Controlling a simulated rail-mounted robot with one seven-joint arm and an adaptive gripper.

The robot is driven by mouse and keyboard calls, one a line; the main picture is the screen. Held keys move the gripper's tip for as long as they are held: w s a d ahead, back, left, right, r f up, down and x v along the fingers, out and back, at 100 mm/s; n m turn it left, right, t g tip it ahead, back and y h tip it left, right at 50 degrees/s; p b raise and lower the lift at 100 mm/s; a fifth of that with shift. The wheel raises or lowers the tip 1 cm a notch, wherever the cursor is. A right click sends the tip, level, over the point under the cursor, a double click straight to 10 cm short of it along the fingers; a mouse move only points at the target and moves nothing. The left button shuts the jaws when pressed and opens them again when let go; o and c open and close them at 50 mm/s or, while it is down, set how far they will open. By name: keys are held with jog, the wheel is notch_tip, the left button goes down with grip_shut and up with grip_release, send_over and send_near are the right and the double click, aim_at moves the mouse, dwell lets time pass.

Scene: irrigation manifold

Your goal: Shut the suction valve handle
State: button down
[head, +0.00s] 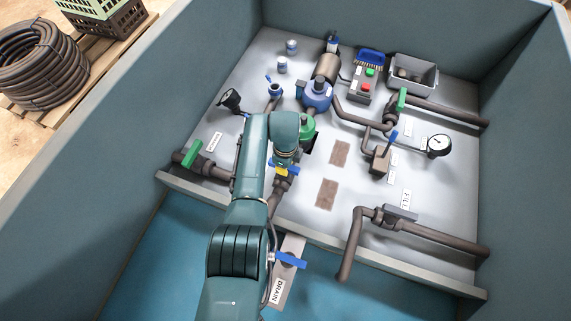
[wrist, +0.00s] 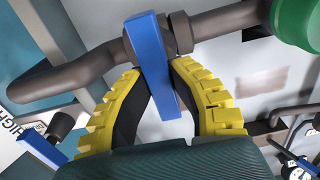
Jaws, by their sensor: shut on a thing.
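My gripper (head: 283,172) is shut on a blue lever handle (wrist: 152,62) of a valve on a brown pipe, beside the green body (head: 307,128). In the wrist view the yellow fingers (wrist: 155,85) close on the handle from both sides. The handle appears to lie across the pipe (wrist: 75,75) there. No readable label marks this valve as the suction valve. In the head view my arm and gripper hide most of the valve.
A blue pump (head: 317,93), a gauge (head: 439,145) and a small blue lever (head: 392,138) stand behind. A drain lever (head: 291,260) is in front. Walls enclose the panel.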

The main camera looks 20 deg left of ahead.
jog(key=shift+s+f, duration=0.1)
jog(key=shift+f, duration=0.1)
jog(key=c, duration=0.9)
grip_release()
jog(key=shift+r, duration=0.1)
notch_tip(320, 180, up, 12)
jog(key=shift+r, duration=0.1)
notch_tip(320, 180, up, 3)
jog(key=p, duration=0.4)
jog(key=shift+p, duration=0.35)
